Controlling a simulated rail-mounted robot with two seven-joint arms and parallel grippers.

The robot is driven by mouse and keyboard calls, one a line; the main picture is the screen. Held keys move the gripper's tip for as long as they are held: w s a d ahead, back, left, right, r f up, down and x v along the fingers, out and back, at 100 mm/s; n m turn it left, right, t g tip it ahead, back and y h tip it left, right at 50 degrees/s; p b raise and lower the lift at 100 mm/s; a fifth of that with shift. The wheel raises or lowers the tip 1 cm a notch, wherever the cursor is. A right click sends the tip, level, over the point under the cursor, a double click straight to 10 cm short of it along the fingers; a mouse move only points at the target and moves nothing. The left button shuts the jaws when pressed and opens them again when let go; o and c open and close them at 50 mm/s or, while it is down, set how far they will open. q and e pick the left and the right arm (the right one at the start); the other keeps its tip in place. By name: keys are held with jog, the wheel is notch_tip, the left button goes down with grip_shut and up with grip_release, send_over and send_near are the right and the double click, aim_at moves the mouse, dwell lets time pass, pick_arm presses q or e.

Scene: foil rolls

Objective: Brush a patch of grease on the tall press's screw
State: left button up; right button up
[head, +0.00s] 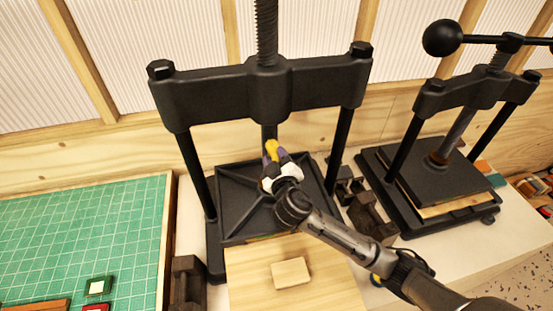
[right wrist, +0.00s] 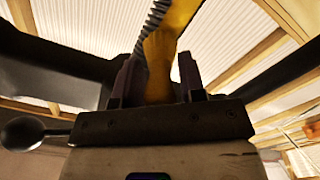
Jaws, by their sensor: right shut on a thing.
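The tall press (head: 265,92) is black, with a crossbeam on two posts. Its threaded screw (head: 266,30) rises from the middle of the beam and runs out of the top of the head view. My right gripper (head: 275,161) is in front of the press, below the beam, shut on a yellow brush (head: 272,149). In the right wrist view the brush (right wrist: 160,62) stands up between the fingers (right wrist: 158,88), with the screw (right wrist: 155,28) showing behind it. The brush's tip and any grease are not clear to see. My left gripper is in neither view.
A smaller press (head: 470,98) with a ball-ended handle stands to the right. A green cutting mat (head: 75,235) lies left. A wooden board (head: 250,275) with a pale block (head: 291,272) is in front of the tall press. Dark metal blocks (head: 372,220) stand between the presses.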

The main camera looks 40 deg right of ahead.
jog(key=shift+r+p, duration=1.2)
jog(key=shift+r, duration=0.3)
jog(key=shift+f+b, duration=1.1)
jog(key=shift+f, duration=0.25)
jog(key=shift+f+b, duration=0.45)
jog(key=shift+f, duration=0.2)
notch_tip(320, 180, down, 9)
jog(key=b, duration=0.6)
jog(key=shift+r, duration=0.2)
jog(key=shift+s+r, duration=0.1)
jog(key=shift+p+v, duration=0.3)
jog(key=shift+v, duration=2.65)
